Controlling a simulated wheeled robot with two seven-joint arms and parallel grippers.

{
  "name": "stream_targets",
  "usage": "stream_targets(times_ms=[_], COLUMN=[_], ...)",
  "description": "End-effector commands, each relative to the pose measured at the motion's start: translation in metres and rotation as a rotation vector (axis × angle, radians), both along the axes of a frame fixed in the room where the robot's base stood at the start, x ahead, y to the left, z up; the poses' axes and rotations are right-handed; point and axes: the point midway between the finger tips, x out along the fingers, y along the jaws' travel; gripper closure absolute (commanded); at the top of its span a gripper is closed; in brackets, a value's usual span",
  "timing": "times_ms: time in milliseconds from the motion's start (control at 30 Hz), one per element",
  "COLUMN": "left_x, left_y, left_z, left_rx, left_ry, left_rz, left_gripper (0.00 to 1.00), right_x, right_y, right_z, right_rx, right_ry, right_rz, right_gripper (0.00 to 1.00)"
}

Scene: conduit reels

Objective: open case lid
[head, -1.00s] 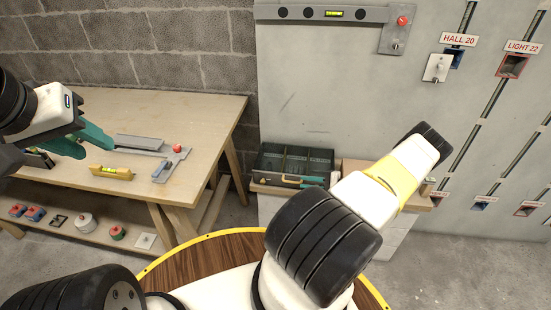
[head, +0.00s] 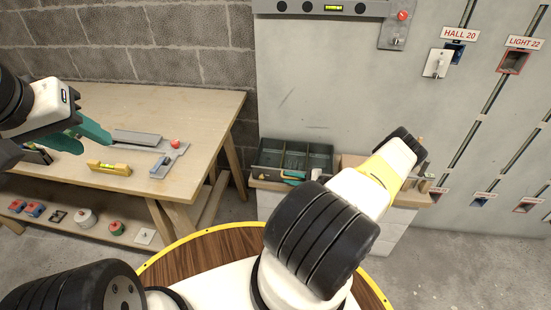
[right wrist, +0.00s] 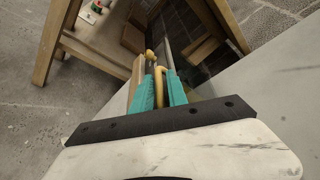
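A dark case (head: 266,158) with open-looking compartments sits on a ledge against the grey wall panel in the head view. A yellow handle (head: 289,181) is at its front edge. I cannot make out a raised lid. My right gripper (head: 294,174) is at the front of the case, mostly hidden behind my own arm; a teal finger shows by the handle. In the right wrist view a yellow bar (right wrist: 160,88) lies between its teal fingers; whether they grip it is unclear. My left gripper (head: 96,146) is open and empty above the wooden table.
The wooden table (head: 200,110) at left bears a yellow level (head: 109,168) and a grey plate tool (head: 170,160). Its lower shelf (head: 95,230) holds several small parts. Wall boxes and slotted rails are at right. A round wooden top (head: 205,255) with yellow edging is in front.

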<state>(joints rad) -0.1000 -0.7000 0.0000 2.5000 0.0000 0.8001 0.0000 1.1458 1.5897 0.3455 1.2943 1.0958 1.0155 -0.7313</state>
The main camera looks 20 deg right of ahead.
Motion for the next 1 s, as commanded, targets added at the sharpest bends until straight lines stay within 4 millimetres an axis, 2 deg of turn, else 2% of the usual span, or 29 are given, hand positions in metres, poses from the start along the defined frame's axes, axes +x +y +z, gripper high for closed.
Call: stream_targets(times_ms=[67, 133, 167, 1000], left_x=[0.0000, 0.0000, 0.0000, 0.0000], left_y=[0.0000, 0.0000, 0.0000, 0.0000], left_z=[0.0000, 0.0000, 0.0000, 0.0000], left_rx=[0.000, 0.000, 0.000, 0.000], left_ry=[0.000, 0.000, 0.000, 0.000], left_rz=[0.000, 0.000, 0.000, 0.000], left_gripper=[0.64, 0.64, 0.64, 0.64], right_x=[-0.0001, -0.0001, -0.0002, -0.0015], right_y=[-0.0001, -0.0001, 0.0000, 0.0004], right_z=[0.0000, 0.0000, 0.0000, -0.0011], right_rx=[0.000, 0.000, 0.000, -0.001], right_ry=[0.000, 0.000, 0.000, 0.003], right_rz=[0.000, 0.000, 0.000, 0.002], right_gripper=[0.83, 0.97, 1.00, 1.00])
